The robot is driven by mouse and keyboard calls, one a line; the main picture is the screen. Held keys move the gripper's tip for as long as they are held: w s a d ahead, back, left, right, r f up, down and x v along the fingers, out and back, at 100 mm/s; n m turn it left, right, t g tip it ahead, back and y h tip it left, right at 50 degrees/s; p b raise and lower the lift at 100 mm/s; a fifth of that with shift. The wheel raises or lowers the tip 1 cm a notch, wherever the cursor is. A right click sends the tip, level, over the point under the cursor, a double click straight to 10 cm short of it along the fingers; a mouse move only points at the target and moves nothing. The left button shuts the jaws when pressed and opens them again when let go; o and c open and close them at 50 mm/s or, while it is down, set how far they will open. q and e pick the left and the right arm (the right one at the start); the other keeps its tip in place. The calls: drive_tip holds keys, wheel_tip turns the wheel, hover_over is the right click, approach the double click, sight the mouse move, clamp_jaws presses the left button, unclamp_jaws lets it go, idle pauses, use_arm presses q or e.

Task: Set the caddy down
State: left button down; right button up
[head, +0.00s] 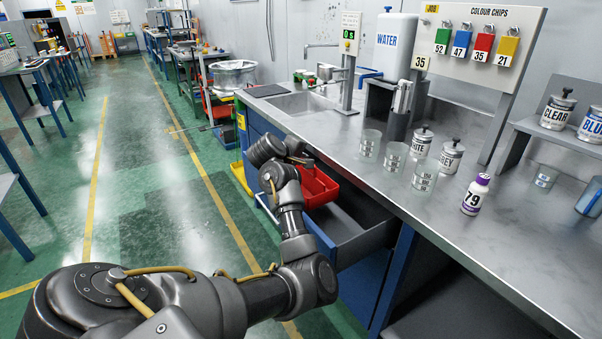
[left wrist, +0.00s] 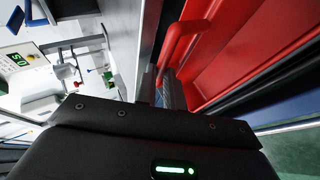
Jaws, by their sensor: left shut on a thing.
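The caddy is a red open box (head: 318,190) with a red handle, at the left end of the open grey drawer under the worktop. In the left wrist view the caddy (left wrist: 245,45) fills the upper right, with its handle (left wrist: 183,42) near the finger area. My left gripper (head: 302,161) is shut on the caddy by its handle, beside the counter's front edge. My own wrist partly hides the caddy. I cannot tell whether its base touches the drawer floor. My right gripper is not in view.
The open drawer (head: 358,222) juts from the blue cabinet, with bare floor inside it to the right of the caddy. The steel worktop (head: 440,220) above holds clear beakers (head: 394,158), labelled pots and a white bottle marked 79 (head: 474,196). A yellow bin (head: 240,178) lies beyond.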

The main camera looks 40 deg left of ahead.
sight(302, 169)
use_arm(q)
drive_tip(key=shift+w+a+f, duration=0.1)
drive_tip(key=shift+a+f, duration=0.05)
drive_tip(key=shift+f, duration=0.8)
drive_tip(key=shift+w+a+f, duration=0.1)
drive_tip(key=shift+a+f, duration=0.05)
drive_tip(key=shift+f, duration=0.8)
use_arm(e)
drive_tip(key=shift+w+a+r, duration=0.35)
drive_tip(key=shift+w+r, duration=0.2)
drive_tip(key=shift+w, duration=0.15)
use_arm(q)
drive_tip(key=shift+f+b, duration=0.1)
drive_tip(key=shift+b, duration=0.2)
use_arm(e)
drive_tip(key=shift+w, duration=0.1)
